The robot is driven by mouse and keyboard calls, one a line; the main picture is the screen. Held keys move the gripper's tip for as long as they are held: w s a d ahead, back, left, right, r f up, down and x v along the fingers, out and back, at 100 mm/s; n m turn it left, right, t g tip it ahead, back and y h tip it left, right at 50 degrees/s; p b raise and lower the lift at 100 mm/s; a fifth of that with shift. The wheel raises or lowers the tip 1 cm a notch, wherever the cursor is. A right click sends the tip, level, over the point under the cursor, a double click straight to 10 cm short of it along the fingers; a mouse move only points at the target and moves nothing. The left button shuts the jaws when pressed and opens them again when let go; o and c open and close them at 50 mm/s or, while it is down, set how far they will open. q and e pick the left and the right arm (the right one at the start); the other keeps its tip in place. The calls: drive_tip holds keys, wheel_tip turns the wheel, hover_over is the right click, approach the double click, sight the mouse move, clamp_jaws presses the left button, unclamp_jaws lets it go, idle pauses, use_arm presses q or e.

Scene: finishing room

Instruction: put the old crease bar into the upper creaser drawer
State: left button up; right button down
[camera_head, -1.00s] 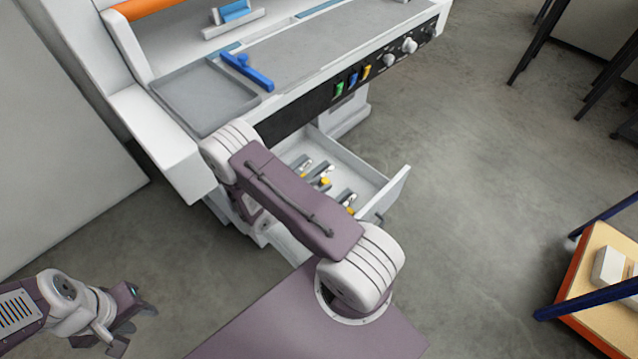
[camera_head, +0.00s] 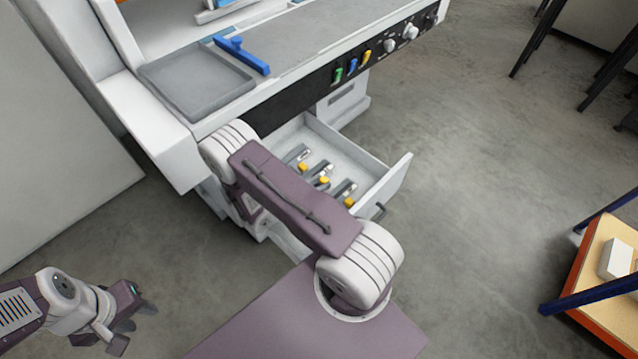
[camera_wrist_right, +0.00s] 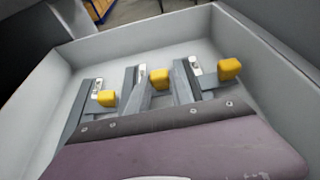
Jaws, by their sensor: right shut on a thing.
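The pulled-out creaser drawer (camera_head: 400,178) holds several short grey crease bars with yellow ends. The right wrist view shows three side by side: left (camera_wrist_right: 106,98), middle (camera_wrist_right: 160,79) and right (camera_wrist_right: 229,68). The middle bar also shows in the head view (camera_head: 323,180), low inside the drawer. My right gripper (camera_wrist_right: 160,118) is over the drawer, its body covering the bars' near ends. I cannot tell whether that bar touches the drawer floor. My left gripper (camera_head: 128,325) is open and empty at lower left, away from the machine.
The creaser (camera_head: 300,40) stands above the drawer, with a grey tray (camera_head: 195,85) and a blue tool (camera_head: 242,55) on top. My right arm crosses in front of the drawer's left part. A blue-and-orange shelf (camera_head: 600,310) stands at lower right. The floor between is clear.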

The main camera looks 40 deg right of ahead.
drive_tip(key=shift+f, duration=0.4)
drive_tip(key=c, duration=1.1)
unclamp_jaws()
drive_tip(key=shift+o, duration=0.2)
drive_tip(key=p+v, duration=0.1)
drive_tip(key=v, duration=0.7)
drive_tip(key=shift+a, duration=0.1)
drive_tip(key=shift+a+r, duration=0.15)
drive_tip(key=shift+a, duration=0.3)
